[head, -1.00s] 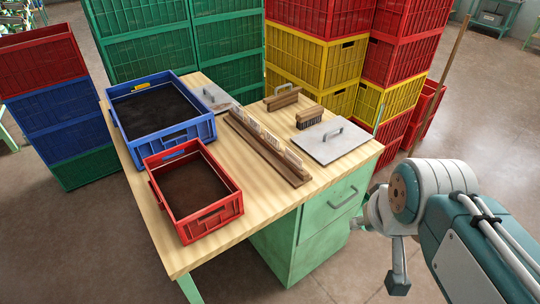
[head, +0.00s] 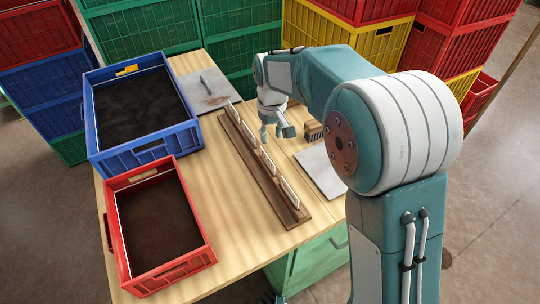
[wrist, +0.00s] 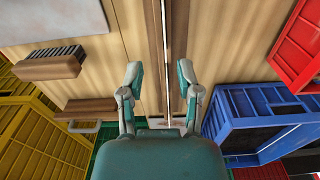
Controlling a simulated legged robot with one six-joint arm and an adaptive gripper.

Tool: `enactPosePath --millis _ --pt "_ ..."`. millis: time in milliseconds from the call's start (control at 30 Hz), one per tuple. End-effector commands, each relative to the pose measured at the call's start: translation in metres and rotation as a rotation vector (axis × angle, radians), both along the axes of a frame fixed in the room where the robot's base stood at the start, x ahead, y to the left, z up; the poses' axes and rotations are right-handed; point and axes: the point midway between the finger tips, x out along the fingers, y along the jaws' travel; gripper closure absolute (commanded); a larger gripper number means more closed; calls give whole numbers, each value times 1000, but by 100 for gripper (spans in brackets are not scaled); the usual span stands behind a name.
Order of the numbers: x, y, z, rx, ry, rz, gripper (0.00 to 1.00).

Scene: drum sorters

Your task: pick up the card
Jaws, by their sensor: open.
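Several white cards stand upright in a row in a long dark wooden rack (head: 240,155) on the table. One card (head: 267,161) is near the middle of the row. My gripper (head: 276,132) hangs over the table, close to the rack on its right side in the head view. In the wrist view my gripper (wrist: 160,75) is open and empty, its two fingers on either side of the rack's line. A thin pale edge runs between the fingers there, perhaps cards seen edge-on. I cannot tell the fingers' height above the cards.
A blue bin (head: 148,150) and a red bin (head: 166,280) of dark material stand left of the rack. A brush (wrist: 50,67), a wooden-handled tool (wrist: 90,108) and a metal plate (head: 318,170) lie on its other side. Stacked crates (head: 240,45) stand behind the table.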

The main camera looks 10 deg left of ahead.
Motion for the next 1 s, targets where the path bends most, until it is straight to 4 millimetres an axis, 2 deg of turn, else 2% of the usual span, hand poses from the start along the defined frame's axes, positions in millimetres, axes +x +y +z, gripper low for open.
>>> enactPosePath --millis 67,200,433,667,900,1000 --pt "2 8 -9 -5 10 15 56" --pt "4 12 -19 -9 18 23 56" --pt "4 10 -55 -7 20 22 56" --pt "3 10 -75 -8 18 22 56" --pt "3 9 -112 -9 19 22 56" --pt "3 9 -120 -8 18 22 56"
